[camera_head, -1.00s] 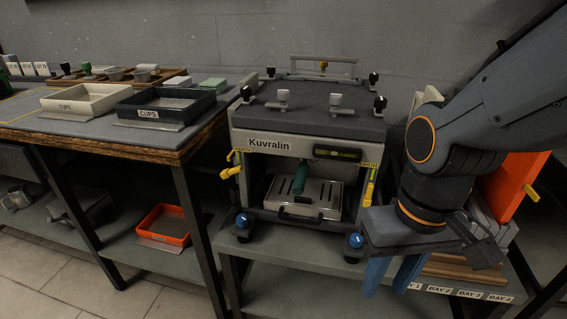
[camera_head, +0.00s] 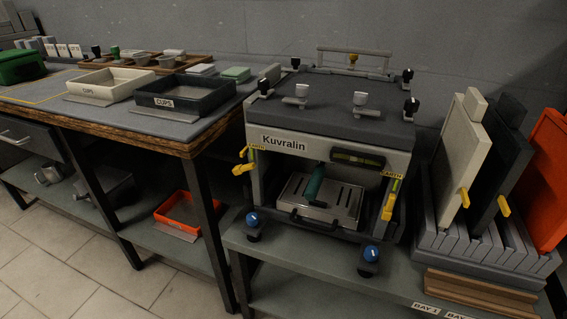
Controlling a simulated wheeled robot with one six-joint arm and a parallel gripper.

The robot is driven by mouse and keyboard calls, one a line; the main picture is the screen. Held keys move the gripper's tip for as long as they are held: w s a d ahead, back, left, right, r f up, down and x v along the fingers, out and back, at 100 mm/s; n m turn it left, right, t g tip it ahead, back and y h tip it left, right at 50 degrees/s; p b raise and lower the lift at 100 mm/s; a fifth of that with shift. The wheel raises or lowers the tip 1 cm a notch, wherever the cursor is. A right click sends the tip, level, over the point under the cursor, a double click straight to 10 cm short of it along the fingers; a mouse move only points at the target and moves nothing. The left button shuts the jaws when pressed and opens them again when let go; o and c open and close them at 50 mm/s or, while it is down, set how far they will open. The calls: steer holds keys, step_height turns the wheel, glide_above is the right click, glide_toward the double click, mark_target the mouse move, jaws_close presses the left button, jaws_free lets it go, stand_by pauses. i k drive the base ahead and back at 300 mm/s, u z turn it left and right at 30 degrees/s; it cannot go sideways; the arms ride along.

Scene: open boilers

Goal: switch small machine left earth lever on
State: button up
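The small machine, marked Kuvralin (camera_head: 330,150), stands on a grey bench with a dark top. Its left earth lever (camera_head: 243,168) is yellow and sticks out from the left front post, below a yellow EARTH label. The right earth lever (camera_head: 389,205) is yellow and lies nearly upright along the right front post, below its own EARTH label. A green handle (camera_head: 314,182) shows above the drip tray (camera_head: 335,204). My gripper is not in view.
Blue-capped feet (camera_head: 371,253) stand at the machine's front corners. On the right is a slotted rack (camera_head: 450,245) with upright panels. A table on the left holds a dark CUPS tray (camera_head: 185,104) and a white CUPS tray (camera_head: 112,95). An orange tray (camera_head: 168,212) sits below.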

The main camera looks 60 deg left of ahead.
mark_target(239, 169)
steer(key=k, duration=1)
steer(key=u, duration=1.45)
steer(key=i, duration=0.5)
